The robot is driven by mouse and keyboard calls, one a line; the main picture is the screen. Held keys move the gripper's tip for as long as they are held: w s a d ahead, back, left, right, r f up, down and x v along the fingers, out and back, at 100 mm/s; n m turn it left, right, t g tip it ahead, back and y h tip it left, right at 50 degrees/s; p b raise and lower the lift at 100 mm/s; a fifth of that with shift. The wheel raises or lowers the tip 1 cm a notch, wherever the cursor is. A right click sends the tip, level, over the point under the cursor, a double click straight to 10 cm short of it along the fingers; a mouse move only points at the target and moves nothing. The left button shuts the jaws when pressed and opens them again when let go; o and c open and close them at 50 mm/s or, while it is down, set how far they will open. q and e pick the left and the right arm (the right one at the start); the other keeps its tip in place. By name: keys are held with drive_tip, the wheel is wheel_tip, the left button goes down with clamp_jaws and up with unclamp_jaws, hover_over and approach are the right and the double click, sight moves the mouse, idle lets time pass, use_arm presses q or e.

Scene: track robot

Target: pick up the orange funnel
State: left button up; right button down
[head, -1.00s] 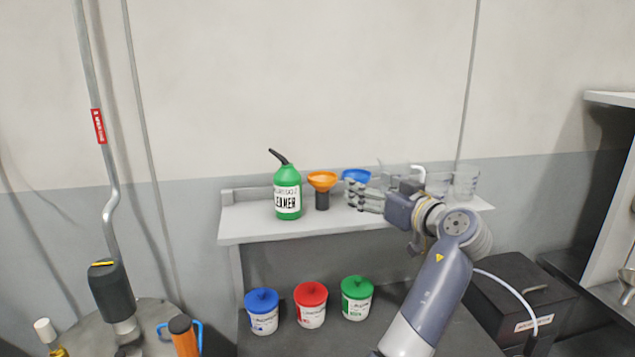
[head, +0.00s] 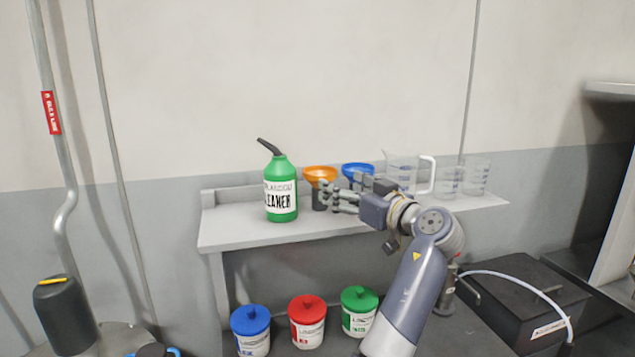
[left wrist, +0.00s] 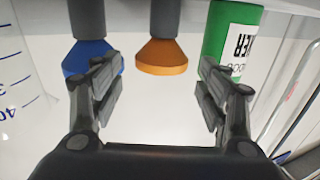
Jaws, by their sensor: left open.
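The orange funnel (head: 320,174) stands wide end up on a dark cylindrical holder on the wall shelf (head: 240,232), between the green cleaner bottle (head: 281,188) and a blue funnel (head: 357,169). My left gripper (head: 326,197) is open and empty at the right of the orange funnel's holder, its fingers pointing left and partly covering the holder. In the left wrist view, which is upside down, the orange funnel (left wrist: 162,58) shows between and beyond the open fingers. The blue funnel (left wrist: 90,55) is partly behind one finger. My right gripper is not in view.
Clear measuring jugs (head: 403,171) stand to the right on the shelf. Below are blue (head: 250,328), red (head: 307,322) and green (head: 359,309) lidded tubs. A black box (head: 525,298) with a hose is at lower right. The shelf's front strip is clear.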

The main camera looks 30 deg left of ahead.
sight(330, 180)
use_arm(q)
drive_tip(key=x, duration=0.1)
drive_tip(key=p+x, duration=0.1)
drive_tip(key=x, duration=0.1)
drive_tip(key=shift+a+r, duration=0.25)
drive_tip(key=shift+r, duration=0.1)
drive_tip(key=shift+w+a+f+p, duration=0.1)
drive_tip(key=shift+a+p, duration=0.2)
drive_tip(key=shift+p, duration=0.05)
drive_tip(key=a+p, duration=0.1)
drive_tip(key=w+a+r+p, duration=0.1)
drive_tip(key=a+p, duration=0.1)
drive_tip(key=shift+w+a+r+p, duration=0.15)
drive_tip(key=shift+w+a+p, duration=0.1)
drive_tip(key=shift+a+p, duration=0.15)
drive_tip(key=shift+w+a, duration=0.1)
drive_tip(key=shift+a, duration=0.25)
drive_tip(key=shift+a+f, duration=0.15)
drive_tip(key=shift+f, duration=0.2)
drive_tip(key=c, duration=0.5)
